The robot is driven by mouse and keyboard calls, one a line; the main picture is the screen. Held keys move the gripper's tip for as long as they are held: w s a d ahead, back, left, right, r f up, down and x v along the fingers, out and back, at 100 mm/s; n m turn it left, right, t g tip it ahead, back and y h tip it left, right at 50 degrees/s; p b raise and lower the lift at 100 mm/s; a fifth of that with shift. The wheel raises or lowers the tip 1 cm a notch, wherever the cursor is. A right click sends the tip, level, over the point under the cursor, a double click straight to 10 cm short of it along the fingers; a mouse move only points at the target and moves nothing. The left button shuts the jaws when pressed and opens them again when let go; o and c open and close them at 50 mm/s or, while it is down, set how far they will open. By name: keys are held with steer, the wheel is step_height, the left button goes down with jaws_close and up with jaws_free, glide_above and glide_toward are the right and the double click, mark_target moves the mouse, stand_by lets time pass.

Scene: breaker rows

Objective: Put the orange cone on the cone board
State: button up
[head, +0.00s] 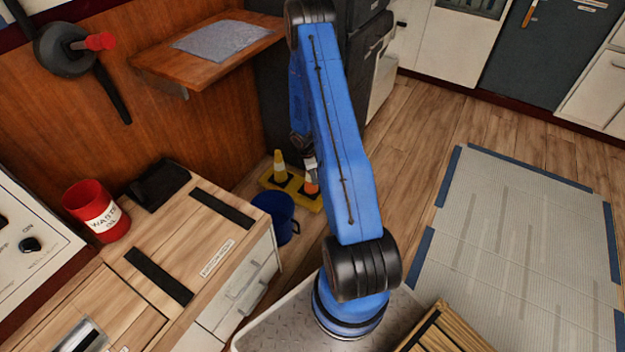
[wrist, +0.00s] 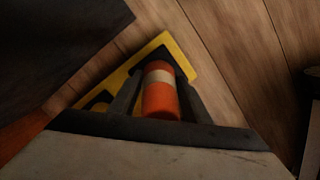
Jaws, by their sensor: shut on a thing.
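The orange cone (wrist: 160,92), with a pale band, stands between the two dark fingers of my gripper (wrist: 160,78) in the wrist view. My gripper is shut on it. The yellow cone board (wrist: 155,45) shows under and around the cone. In the head view the orange cone (head: 311,188) is at the right end of the cone board (head: 299,199) on the floor, partly hidden by my arm. I cannot tell whether its base touches the board. A yellow cone (head: 279,168) with a pale band stands at the board's other end, on a dark spot.
A blue bucket (head: 275,216) stands close in front of the board, beside the wooden-topped cabinet (head: 188,235). A red can (head: 97,212) stands on that cabinet. A wooden shelf (head: 205,52) juts from the wall above. Open floor (head: 410,160) lies to the right.

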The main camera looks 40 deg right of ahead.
mark_target(309, 190)
steer(key=shift+f, duration=1.3)
steer(key=o, duration=1.3)
steer(key=shift+f, duration=0.1)
